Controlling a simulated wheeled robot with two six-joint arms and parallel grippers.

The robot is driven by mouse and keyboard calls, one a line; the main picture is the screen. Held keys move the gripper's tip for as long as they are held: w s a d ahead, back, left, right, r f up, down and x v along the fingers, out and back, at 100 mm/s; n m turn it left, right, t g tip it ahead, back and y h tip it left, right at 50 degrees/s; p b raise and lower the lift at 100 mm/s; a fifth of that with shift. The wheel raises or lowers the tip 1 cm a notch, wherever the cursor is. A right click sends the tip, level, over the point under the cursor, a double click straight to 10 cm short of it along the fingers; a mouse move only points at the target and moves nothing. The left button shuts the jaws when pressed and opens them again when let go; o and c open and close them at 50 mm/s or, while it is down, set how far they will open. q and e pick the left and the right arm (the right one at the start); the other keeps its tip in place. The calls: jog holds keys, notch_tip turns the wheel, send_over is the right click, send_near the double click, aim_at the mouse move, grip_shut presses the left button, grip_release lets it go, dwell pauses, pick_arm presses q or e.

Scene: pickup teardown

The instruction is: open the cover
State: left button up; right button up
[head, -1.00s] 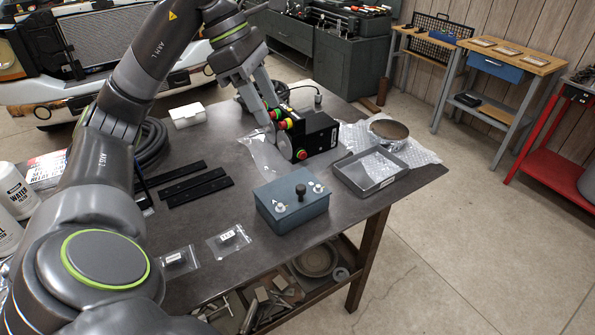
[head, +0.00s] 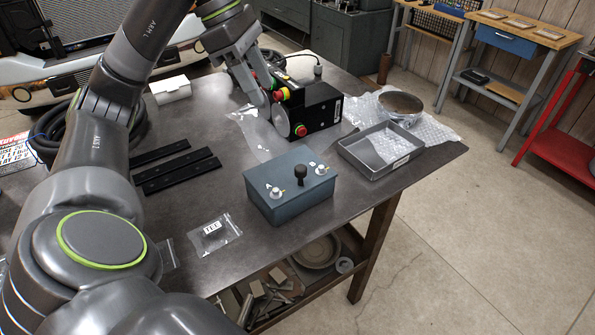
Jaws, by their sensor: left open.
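A blue-grey box (head: 290,192) stands on the dark table, its flat top carrying a black knob (head: 300,171) and two silver fasteners marked A and B. The top looks closed. A black control box (head: 318,108) with red, yellow and green buttons stands behind it. Which of these has the cover I cannot tell. My left gripper (head: 264,98) is open at the left side of the black box, pointing down, its fingers close to the buttons. Whether it touches the box I cannot tell. My right gripper is not in view.
A grey tray (head: 348,154) and a round metal disc (head: 400,104) on bubble wrap lie to the right. Black strips (head: 160,153), a white box (head: 171,91) and small labelled bags (head: 215,232) lie to the left. The table's right edge is near the tray.

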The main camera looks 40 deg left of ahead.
pick_arm(q)
jog(key=f, duration=0.2)
jog(key=b, duration=0.2)
send_near(300, 167)
jog(key=p+x, duration=0.1)
jog(key=x, duration=0.6)
jog(key=shift+d+f, duration=0.15)
jog(key=shift+f, duration=0.15)
jog(key=shift+w+d+f, duration=0.15)
jog(key=shift+d+f, duration=0.05)
jog(key=shift+f, duration=0.35)
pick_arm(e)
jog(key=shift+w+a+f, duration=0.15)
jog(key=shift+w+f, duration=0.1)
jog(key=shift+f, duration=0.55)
pick_arm(q)
jog(key=shift+c, duration=0.2)
grip_shut()
